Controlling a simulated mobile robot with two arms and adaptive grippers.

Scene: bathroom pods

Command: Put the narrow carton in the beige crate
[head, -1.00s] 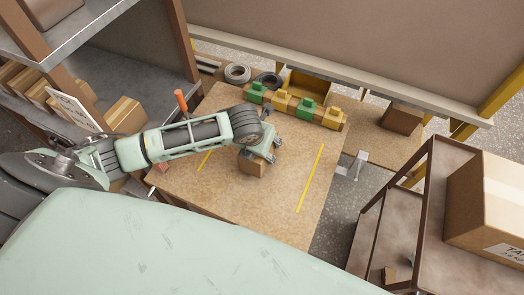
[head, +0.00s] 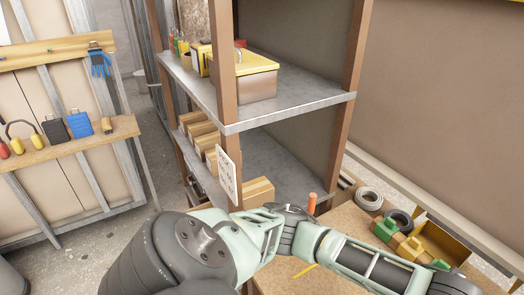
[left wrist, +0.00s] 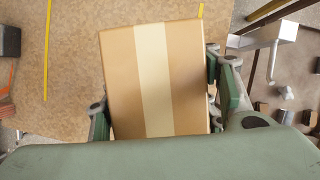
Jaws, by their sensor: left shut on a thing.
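A brown carton (left wrist: 185,60) with a pale tape stripe fills the middle of the left wrist view. My left gripper (left wrist: 158,88) is shut on it, one finger on each side, with the speckled bench top (left wrist: 75,90) behind it. In the head view my left arm crosses the lower part toward the lower right, and its gripper and the carton are out of frame. A brownish-beige box with a yellow top (head: 252,85) stands on the upper shelf; I cannot tell whether it is the beige crate. My right gripper is not in view.
A grey shelf unit (head: 290,110) with brown posts stands ahead. Several cartons (head: 203,135) sit on its lower shelf. Green and yellow blocks (head: 408,247), a yellow bin (head: 450,243) and tape rolls (head: 369,199) lie along the bench's back. A tool bench (head: 90,145) stands left.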

